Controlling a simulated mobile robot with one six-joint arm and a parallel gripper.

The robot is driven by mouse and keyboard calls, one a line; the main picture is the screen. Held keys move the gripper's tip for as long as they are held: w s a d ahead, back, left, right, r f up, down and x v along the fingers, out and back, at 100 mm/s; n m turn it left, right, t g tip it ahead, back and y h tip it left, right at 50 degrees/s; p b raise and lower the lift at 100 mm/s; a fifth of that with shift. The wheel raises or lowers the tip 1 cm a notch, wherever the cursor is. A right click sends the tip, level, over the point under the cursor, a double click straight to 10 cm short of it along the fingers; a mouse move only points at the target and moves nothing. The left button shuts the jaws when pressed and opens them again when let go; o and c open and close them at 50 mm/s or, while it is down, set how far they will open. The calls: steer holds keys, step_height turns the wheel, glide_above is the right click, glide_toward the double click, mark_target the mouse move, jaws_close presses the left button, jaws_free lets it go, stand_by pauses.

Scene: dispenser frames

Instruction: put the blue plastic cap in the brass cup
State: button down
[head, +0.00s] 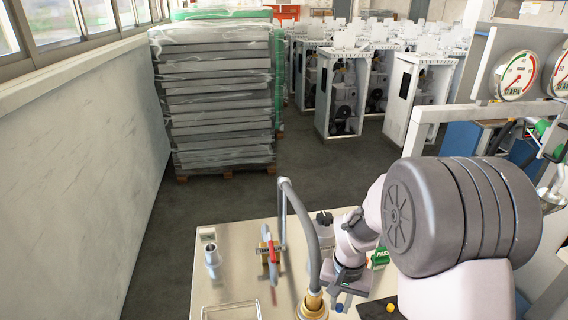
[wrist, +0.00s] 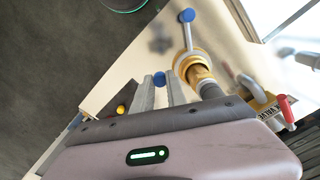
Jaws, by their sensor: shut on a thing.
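My gripper (wrist: 160,92) is shut on the blue plastic cap (wrist: 159,78), which shows between its fingertips in the wrist view. In the head view my gripper (head: 344,296) is at the bottom centre, with a small blue spot of the cap (head: 340,308) under it. A brass, cup-like fitting (head: 312,306) stands at the lower end of the grey hose, just left of my gripper. It also shows in the wrist view (wrist: 199,74), to the right of the fingertips and apart from the cap. I cannot see into its opening.
The curved grey hose (head: 304,225) rises close beside my gripper. A red-handled valve (head: 270,256) and a metal spout (head: 212,258) stand left on the pale panel (head: 235,275). A blue-ended rod (wrist: 187,16) lies beyond the brass fitting. A yellow knob (head: 390,308) is to the right.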

steer(key=s+f+n+b, duration=0.1)
steer(key=f+b, duration=0.1)
steer(key=f+n+b, duration=0.1)
steer(key=f+b, duration=0.1)
steer(key=b, duration=0.1)
steer(key=s+f+n+b, duration=0.1)
steer(key=f+b, duration=0.1)
steer(key=f, duration=0.1)
steer(key=shift+s+d+n+b, duration=0.15)
steer(key=shift+s+n+b, duration=0.15)
steer(key=shift+s+b, duration=0.1)
steer(key=shift+s+r, duration=0.1)
steer(key=shift+s, duration=0.15)
